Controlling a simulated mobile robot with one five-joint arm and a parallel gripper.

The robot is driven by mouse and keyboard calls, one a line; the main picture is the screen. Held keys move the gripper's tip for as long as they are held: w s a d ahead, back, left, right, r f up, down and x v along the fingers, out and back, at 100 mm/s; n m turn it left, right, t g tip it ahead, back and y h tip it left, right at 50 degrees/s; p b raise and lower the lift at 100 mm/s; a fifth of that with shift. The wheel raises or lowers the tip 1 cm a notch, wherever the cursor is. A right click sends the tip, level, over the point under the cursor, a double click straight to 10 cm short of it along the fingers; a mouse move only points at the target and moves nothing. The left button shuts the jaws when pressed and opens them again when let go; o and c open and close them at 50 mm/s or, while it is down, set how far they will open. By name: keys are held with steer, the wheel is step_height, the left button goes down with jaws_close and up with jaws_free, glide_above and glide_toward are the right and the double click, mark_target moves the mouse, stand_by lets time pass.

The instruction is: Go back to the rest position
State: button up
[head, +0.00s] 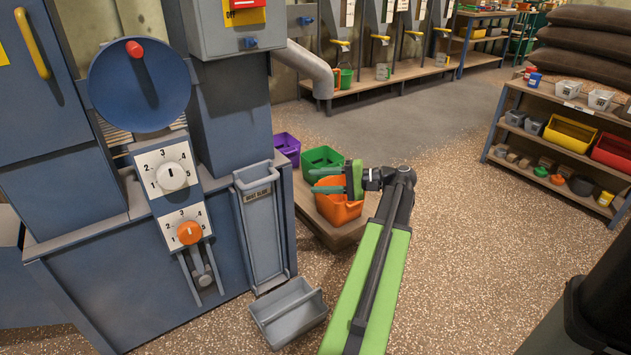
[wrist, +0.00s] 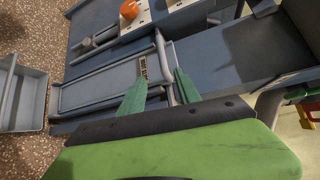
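My gripper (head: 318,180) is at the end of my green arm, at the middle of the head view, with its fingers pointing left toward the blue machine. In the wrist view my gripper (wrist: 158,82) shows two green fingers spread apart with nothing held between them. Behind them is the machine's grey chute (wrist: 100,93) with a small label. In the head view the gripper overlaps the orange bucket (head: 338,208) and the green bucket (head: 322,160); I cannot tell how far above them it is.
The blue machine (head: 75,225) has a blue wheel (head: 120,95), two dials and a lever. A grey tray (head: 288,311) is on the floor at its foot; a purple bucket (head: 287,147) stands behind. A shelf (head: 540,145) with bins is at the right. Open floor (head: 480,250) lies between.

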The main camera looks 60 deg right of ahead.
steer(key=w+a+f+n+g+p, duration=0.1)
steer(key=w+a+f+n+g, duration=0.2)
steer(key=w+a, duration=0.45)
steer(key=w+a+f+n+g+y, duration=0.1)
steer(key=w+a+f+g, duration=0.35)
steer(key=a, duration=0.65)
steer(key=w+a+f+n+g+p, duration=0.1)
steer(key=w+a+f+n+g, duration=0.2)
steer(key=w+a, duration=0.45)
steer(key=s+a+f+n+g+h+p, duration=0.1)
steer(key=a+f+n+g+h, duration=0.2)
steer(key=a, duration=1.1)
steer(key=a+f+n+g+h+p, duration=0.2)
steer(key=a+n+h, duration=0.3)
steer(key=a, duration=0.9)
step_height(320, 180, up, 37)
steer(key=p, duration=3.7)
steer(key=shift+d, duration=0.3)
steer(key=shift+d+r+t, duration=0.1)
steer(key=shift+d+t, duration=0.05)
steer(key=shift+t, duration=0.1)
